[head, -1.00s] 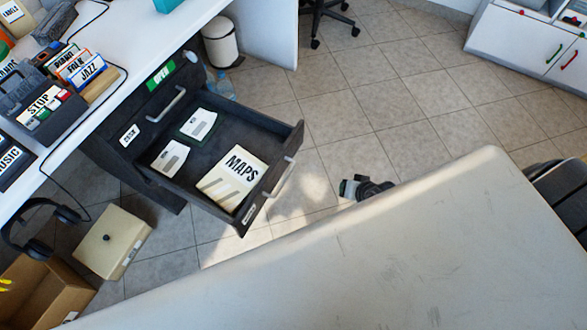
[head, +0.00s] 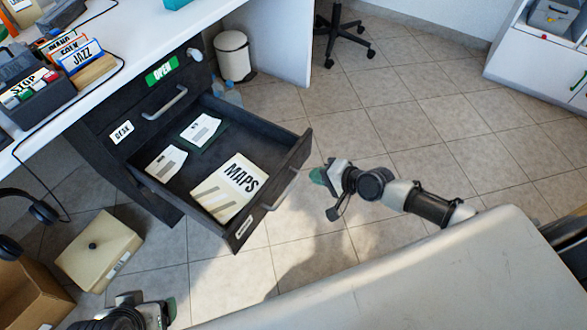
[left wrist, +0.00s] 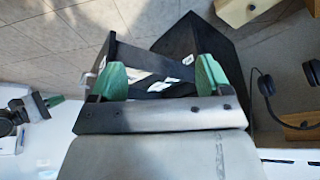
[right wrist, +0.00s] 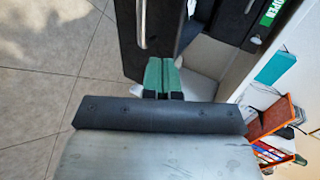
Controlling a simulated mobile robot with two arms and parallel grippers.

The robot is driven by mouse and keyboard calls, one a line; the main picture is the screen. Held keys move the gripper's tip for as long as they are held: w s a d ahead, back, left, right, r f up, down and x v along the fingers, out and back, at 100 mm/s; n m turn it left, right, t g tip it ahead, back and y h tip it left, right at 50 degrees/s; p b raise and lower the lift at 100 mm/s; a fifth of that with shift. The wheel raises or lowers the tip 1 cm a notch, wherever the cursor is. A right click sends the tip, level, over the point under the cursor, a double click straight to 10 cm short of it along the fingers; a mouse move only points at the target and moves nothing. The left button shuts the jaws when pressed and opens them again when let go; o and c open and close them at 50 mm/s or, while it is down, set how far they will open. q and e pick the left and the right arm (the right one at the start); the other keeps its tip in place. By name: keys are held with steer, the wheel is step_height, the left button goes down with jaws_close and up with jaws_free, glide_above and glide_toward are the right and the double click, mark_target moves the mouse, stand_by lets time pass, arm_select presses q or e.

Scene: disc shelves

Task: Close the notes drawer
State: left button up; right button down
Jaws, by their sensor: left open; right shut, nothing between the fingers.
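The pulled-out drawer (head: 272,205) of the dark desk cabinet stands open; its front label is too small to read. Inside lie a MAPS booklet (head: 228,188) and two smaller white papers. Its front bears a metal handle (head: 281,190). My right gripper (head: 318,176) is just right of the drawer front, apparently apart from it; its green fingers (right wrist: 163,78) are shut and empty in the right wrist view. My left gripper (head: 168,310) is at the bottom left, in front of the drawer; the left wrist view shows its fingers (left wrist: 160,78) spread, with the drawer beyond.
A shut upper drawer (head: 160,104) labelled DESK is above the open one. A cream box (head: 100,250) and a brown carton (head: 28,292) stand on the floor at the left. A white bin (head: 234,56) stands behind.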

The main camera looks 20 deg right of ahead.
mark_target(285, 166)
steer(key=x, duration=0.2)
steer(key=r+b+x, duration=0.1)
steer(key=x, duration=0.4)
steer(key=shift+w+a+r, duration=0.1)
steer(key=shift+w+a, duration=0.2)
steer(key=shift+w, duration=0.15)
arm_select(q)
steer(key=w+d+r+t+h, duration=0.1)
steer(key=w+d+r+t, duration=0.1)
steer(key=w+t, duration=0.2)
steer(key=shift+w, duration=0.95)
arm_select(e)
steer(key=shift+w+a, duration=0.2)
steer(key=shift+w, duration=0.05)
steer(key=shift+w+a, duration=0.1)
